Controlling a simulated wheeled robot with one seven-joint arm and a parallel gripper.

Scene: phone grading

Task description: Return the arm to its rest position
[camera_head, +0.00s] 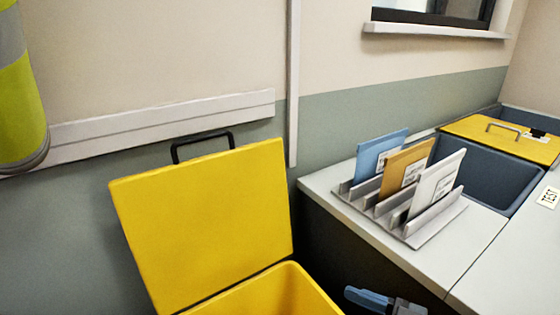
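What looks like part of my gripper (385,303) shows at the bottom edge, just right of the yellow bin, as a blue piece and a dark grey piece. It is low, in front of the dark side of the counter. Most of it and of my arm is cut off by the frame. Whether it is open, shut or holding something cannot be seen.
A yellow bin (275,296) stands with its lid (205,222) raised. On the counter (480,250), a grey rack (437,222) holds blue, tan and white envelopes upright. Behind are a dark basin (475,170) and a yellow handled lid (490,138). A yellow-grey item (20,110) hangs left.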

